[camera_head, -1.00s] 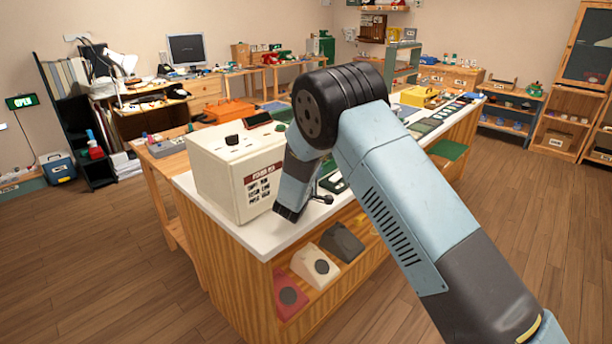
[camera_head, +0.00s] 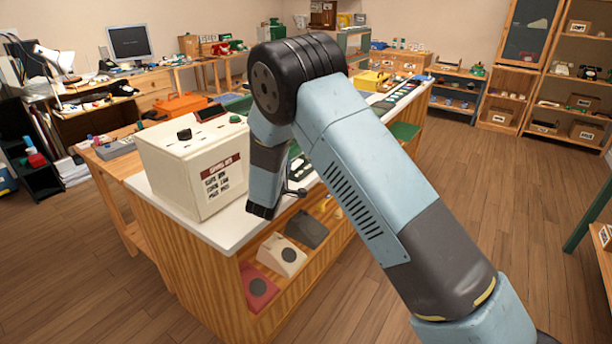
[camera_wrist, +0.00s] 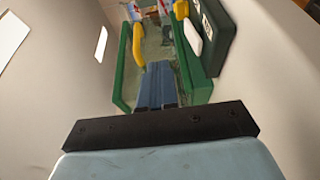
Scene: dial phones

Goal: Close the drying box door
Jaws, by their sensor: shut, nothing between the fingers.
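A cream box (camera_head: 196,168) with a red-headed label stands on the near left end of the white-topped counter. I cannot tell surely that it is the drying box, and no open door is plain to see on it. My arm bends down in front of the counter, just right of this box, and hides part of the counter. My gripper is hard to make out in the head view. In the wrist view its blue fingers (camera_wrist: 156,86) are together and empty, pointing towards a green-framed thing (camera_wrist: 125,68) with a yellow part.
The wooden counter (camera_head: 188,262) has shelves holding telephones, such as a red one (camera_head: 258,288). An orange case (camera_head: 180,105) stands behind the cream box. In the wrist view a dark green block (camera_wrist: 208,35) lies close on the right. The wooden floor at right is open.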

